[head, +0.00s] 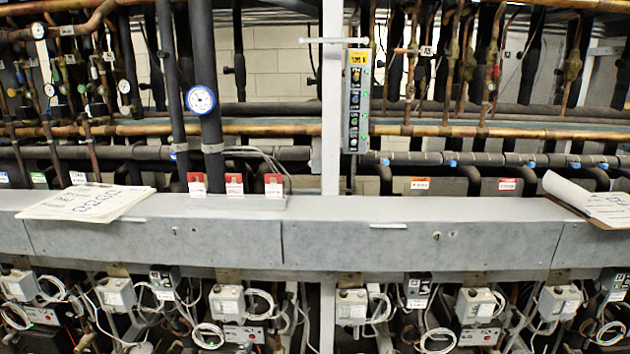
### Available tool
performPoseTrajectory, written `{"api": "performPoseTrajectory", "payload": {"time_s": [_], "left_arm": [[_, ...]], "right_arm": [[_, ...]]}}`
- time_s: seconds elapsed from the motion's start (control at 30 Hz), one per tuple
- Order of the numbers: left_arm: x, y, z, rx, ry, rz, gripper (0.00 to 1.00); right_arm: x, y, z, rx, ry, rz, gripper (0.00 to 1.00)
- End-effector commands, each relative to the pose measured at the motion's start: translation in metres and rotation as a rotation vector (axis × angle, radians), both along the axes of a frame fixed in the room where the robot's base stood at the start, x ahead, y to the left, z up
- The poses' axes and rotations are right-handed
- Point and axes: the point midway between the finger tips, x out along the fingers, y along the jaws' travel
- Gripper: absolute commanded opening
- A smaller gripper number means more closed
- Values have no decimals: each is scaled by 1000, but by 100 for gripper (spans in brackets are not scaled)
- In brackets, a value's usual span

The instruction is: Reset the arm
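Neither of my arms nor my grippers shows in the head view. The compressor rack fills the view, with a long grey metal beam (400,243) running across its middle. A grey control box (356,101) with a column of small lights and a yellow label is fixed to the white upright (332,130) above the beam. A blue-rimmed round gauge (201,100) sits on a thick black pipe left of it.
Papers (88,202) lie on the beam's left, and a clipboard (592,200) overhangs its right. Red-and-white tags (234,185) stand along its top. Copper and black pipes crowd the space above. Several grey boxes (227,302) with coiled cables hang below. The beam's front is clear.

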Motion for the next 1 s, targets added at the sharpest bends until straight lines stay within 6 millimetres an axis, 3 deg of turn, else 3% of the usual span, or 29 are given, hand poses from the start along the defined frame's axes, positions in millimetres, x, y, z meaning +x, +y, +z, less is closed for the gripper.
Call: {"api": "performPoseTrajectory", "payload": {"time_s": [0.03,0.2,0.4,0.5,0.67,1.0], "left_arm": [[-30,5,-32,-22,57,29,0],[-128,20,-118,-66,240,122,0],[-237,30,-184,-111,431,222,0],[-272,33,-200,-119,490,250,0],[-297,36,-210,-117,529,265,0],[-298,36,-211,-116,532,265,0]], "right_arm": [[0,0,0,0,-1,0,40],[0,0,0,0,-1,0,40],[0,0,0,0,-1,0,40],[0,0,0,0,-1,0,40],[0,0,0,0,-1,0,40],[0,0,0,0,-1,0,40]]}}
